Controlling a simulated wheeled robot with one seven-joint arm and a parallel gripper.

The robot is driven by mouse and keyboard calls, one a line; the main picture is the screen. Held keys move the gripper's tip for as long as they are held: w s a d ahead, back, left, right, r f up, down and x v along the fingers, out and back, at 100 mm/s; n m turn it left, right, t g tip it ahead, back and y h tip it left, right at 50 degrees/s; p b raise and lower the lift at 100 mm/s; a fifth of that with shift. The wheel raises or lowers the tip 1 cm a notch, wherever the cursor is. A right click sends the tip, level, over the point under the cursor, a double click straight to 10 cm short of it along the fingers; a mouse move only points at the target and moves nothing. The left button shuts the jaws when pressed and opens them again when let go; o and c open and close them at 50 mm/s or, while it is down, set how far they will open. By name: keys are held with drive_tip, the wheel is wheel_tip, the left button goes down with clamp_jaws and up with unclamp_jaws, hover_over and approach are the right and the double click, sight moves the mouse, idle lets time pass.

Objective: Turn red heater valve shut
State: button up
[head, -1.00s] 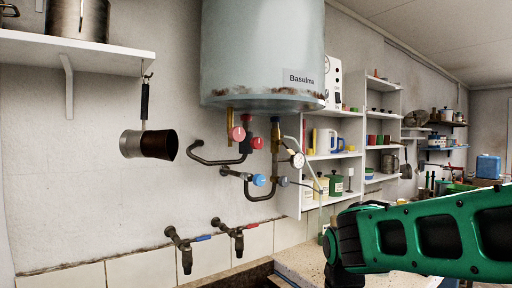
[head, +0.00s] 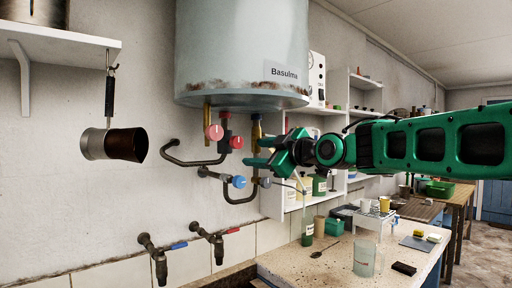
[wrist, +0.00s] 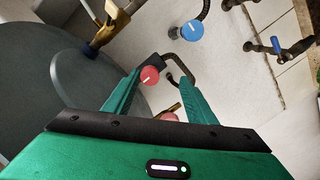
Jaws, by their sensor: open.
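Two round red valve knobs sit on the pipework under the grey water heater (head: 243,45): a larger left red knob (head: 215,132) with a pale mark, and a smaller right red knob (head: 236,142). My gripper (head: 256,152) is open and empty, just right of the right red knob, apart from both in the head view. In the wrist view one red knob (wrist: 150,75) with a white mark shows between my fingertips (wrist: 160,76). The other red knob (wrist: 168,116) is lower and partly hidden by my gripper. I cannot tell the distance to the knobs.
A blue-lever tap (head: 160,252) and a red-lever tap (head: 216,240) stick out lower on the wall. A pot (head: 113,144) hangs at left. Shelves and a worktop (head: 335,262) with items are at right.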

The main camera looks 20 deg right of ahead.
sight(239, 143)
drive_tip(key=shift+n+t, duration=0.3)
drive_tip(key=shift+n, duration=0.1)
drive_tip(key=x, duration=0.3)
drive_tip(key=r+x, duration=0.1)
drive_tip(key=x, duration=0.3)
drive_tip(key=r+x, duration=0.1)
drive_tip(key=x, duration=0.2)
drive_tip(key=shift+w+a+r, duration=0.25)
drive_tip(key=shift+w, duration=0.05)
